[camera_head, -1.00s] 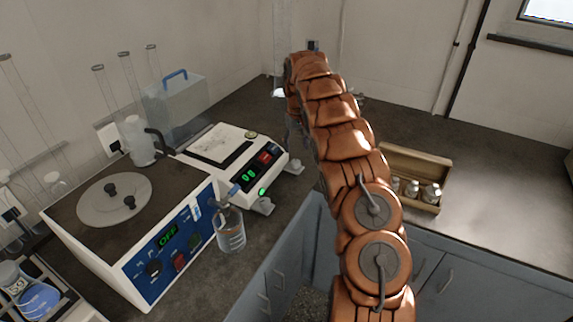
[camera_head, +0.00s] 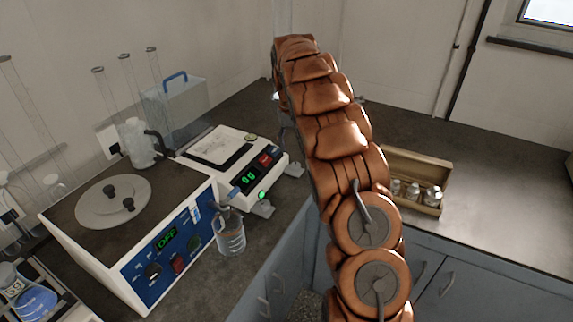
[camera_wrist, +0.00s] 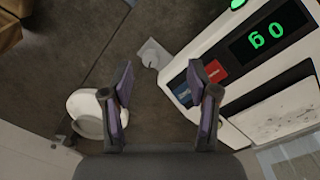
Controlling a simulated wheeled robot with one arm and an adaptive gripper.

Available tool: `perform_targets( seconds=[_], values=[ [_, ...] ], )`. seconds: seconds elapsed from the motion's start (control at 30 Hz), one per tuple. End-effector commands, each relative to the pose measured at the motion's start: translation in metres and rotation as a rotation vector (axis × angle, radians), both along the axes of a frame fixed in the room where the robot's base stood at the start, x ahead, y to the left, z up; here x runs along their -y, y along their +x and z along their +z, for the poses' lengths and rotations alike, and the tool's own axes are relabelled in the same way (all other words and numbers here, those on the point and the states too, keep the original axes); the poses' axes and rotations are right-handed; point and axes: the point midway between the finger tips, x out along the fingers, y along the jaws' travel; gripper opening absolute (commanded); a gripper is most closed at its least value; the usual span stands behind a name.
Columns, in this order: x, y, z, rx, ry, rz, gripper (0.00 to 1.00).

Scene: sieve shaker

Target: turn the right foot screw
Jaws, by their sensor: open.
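The white shaker (camera_head: 210,151) with a green display stands on the dark bench, left of my arm in the head view. Its front panel (camera_wrist: 229,73) fills the right of the wrist view. The right foot screw (camera_head: 294,169) juts out at the front right corner of the shaker. It shows in the wrist view as a small light-grey foot (camera_wrist: 152,53), beyond and between my fingertips. My gripper (camera_wrist: 160,82) is open and empty, with one finger beside the front panel.
A left foot (camera_head: 262,209) sits by the green-lit knob. A beaker (camera_head: 230,232) stands close in front, next to the blue-fronted device (camera_head: 165,262). A white round object (camera_wrist: 88,112) lies beside my left finger. A wooden box of bottles (camera_head: 420,170) is right of my arm.

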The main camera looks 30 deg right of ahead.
Motion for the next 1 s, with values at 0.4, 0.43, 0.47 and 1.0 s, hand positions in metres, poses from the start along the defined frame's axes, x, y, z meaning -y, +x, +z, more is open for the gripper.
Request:
perform_targets(
  seconds=[0.4, 0.43, 0.47, 1.0],
  values=[
    [-0.027, -0.033, 0.024, -0.016, -0.019, -0.009, 0.6],
    [-0.029, -0.035, 0.026, -0.017, -0.02, -0.009, 0.6],
    [-0.031, -0.037, 0.027, -0.017, -0.021, -0.009, 0.6],
    [-0.069, -0.086, 0.05, -0.034, -0.026, -0.009, 0.6]
  ],
)
